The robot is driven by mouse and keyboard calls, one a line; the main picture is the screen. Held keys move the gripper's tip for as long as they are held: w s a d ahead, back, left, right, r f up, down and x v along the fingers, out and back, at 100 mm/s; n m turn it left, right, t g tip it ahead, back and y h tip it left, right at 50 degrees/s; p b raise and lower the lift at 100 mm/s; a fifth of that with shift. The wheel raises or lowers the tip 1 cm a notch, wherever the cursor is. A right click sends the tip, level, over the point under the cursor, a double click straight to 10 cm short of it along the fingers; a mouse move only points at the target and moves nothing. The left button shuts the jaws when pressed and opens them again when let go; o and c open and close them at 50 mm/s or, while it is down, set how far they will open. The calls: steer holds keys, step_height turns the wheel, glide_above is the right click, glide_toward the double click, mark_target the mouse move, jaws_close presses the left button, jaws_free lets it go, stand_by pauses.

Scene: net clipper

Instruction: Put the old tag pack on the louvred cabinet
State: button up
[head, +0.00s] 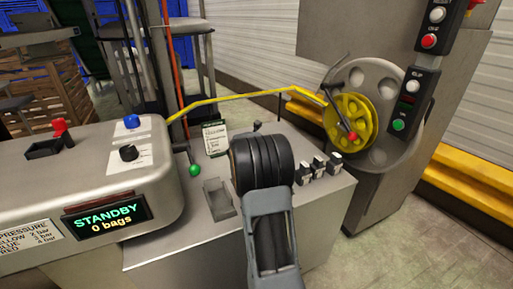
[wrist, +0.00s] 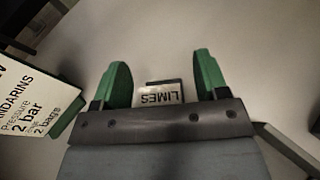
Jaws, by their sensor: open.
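In the wrist view, a small dark pack with a white label reading LIMES (wrist: 160,95) lies between the green fingers of my gripper (wrist: 161,62). The fingers are apart, one on each side of it, and do not visibly touch it. Whether this is the old tag pack I cannot tell for sure. In the head view my arm hides the fingers and this pack. I cannot identify a louvred cabinet in either view.
A card reading MANDARINS (wrist: 27,100) stands close by my gripper; a similar card (head: 215,138) shows in the head view. A grey open bin (head: 219,198), a green-knobbed lever (head: 195,170) and several small blocks (head: 319,168) share the metal top. A yellow reel (head: 351,120) stands right.

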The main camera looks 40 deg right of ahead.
steer(key=p+v, duration=0.1)
steer(key=v, duration=1)
steer(key=shift+s+a+r+p, duration=0.1)
steer(key=shift+a+p, duration=0.2)
steer(key=shift+s+a+r+m, duration=0.1)
steer(key=shift+s+a+m, duration=0.2)
steer(key=shift+a+m, duration=0.1)
steer(key=s+a+f+m+g+y, duration=0.1)
steer(key=s+a+m+y, duration=0.4)
steer(key=s+a+m, duration=0.3)
steer(key=s+a+f+m+g+y, duration=0.2)
steer(key=s+a+m+y, duration=0.4)
steer(key=a+m, duration=0.8)
steer(key=s+a, duration=0.3)
steer(key=a, duration=0.1)
steer(key=shift+a+m+y, duration=0.3)
steer(key=shift+m, duration=0.1)
